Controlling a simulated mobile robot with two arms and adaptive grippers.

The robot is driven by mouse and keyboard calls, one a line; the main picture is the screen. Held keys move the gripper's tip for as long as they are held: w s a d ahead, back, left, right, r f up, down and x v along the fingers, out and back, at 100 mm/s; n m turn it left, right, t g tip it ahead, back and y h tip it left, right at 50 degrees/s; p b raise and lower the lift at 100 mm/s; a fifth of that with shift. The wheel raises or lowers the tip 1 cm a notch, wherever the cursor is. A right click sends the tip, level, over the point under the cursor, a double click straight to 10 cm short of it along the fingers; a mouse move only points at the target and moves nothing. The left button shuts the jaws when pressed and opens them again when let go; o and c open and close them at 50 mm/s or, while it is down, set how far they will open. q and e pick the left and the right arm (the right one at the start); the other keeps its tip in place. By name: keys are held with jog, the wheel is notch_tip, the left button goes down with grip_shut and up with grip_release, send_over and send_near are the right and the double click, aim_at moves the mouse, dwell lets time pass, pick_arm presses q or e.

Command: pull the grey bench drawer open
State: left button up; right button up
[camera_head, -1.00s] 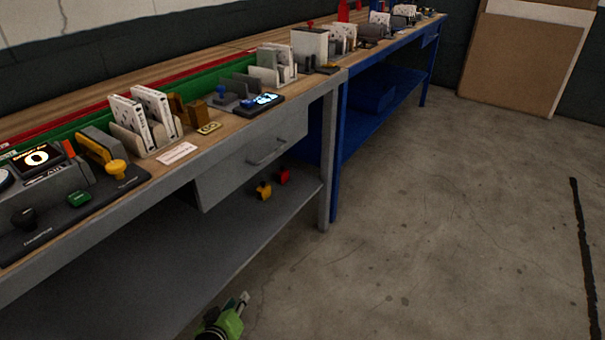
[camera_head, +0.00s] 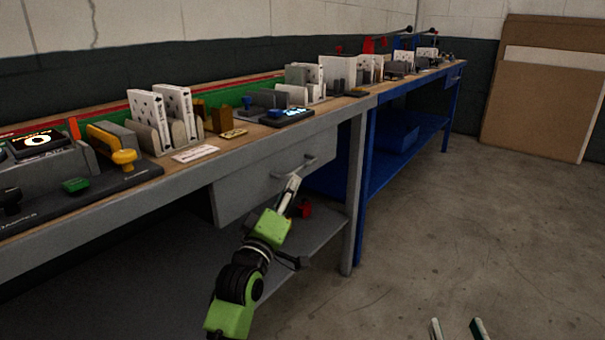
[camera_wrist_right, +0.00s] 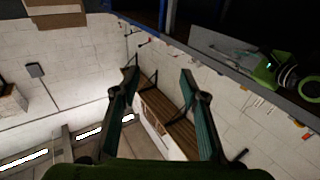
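The grey drawer (camera_head: 245,188) hangs under the grey bench's wooden top, and its front looks about level with the bench edge. Its pale bar handle (camera_head: 312,162) is at the right part of the front. My left gripper (camera_head: 292,184), on the green and black arm, is just below the handle, its tip close to it. Whether it touches the handle or how its fingers stand I cannot tell. My right gripper (camera_head: 456,328) shows only its fingertips at the bottom edge, over the floor. In the right wrist view its fingers (camera_wrist_right: 160,88) are spread apart with nothing between them.
The grey bench top (camera_head: 218,146) carries white boxes in racks (camera_head: 165,118), a yellow-handled device (camera_head: 112,145) and small trays. A red object (camera_head: 304,208) sits on the lower shelf. A blue bench (camera_head: 361,180) adjoins on the right. The floor (camera_head: 430,230) in front is clear.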

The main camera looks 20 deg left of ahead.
aim_at(301, 167)
pick_arm(q)
jog(key=b+x, duration=0.1)
jog(key=x, duration=0.7)
jog(key=shift+b, duration=0.4)
jog(key=shift+w, duration=0.45)
grip_shut()
pick_arm(e)
jog(key=s+r+t+y, duration=0.1)
jog(key=r+t, duration=0.2)
jog(key=r, duration=0.2)
jog(key=s+r+t, duration=0.2)
jog(key=r, duration=0.3)
jog(key=shift+s+a+r+t+y, duration=0.2)
jog(key=shift+s+t+y, duration=0.1)
jog(key=shift+t+y, duration=0.1)
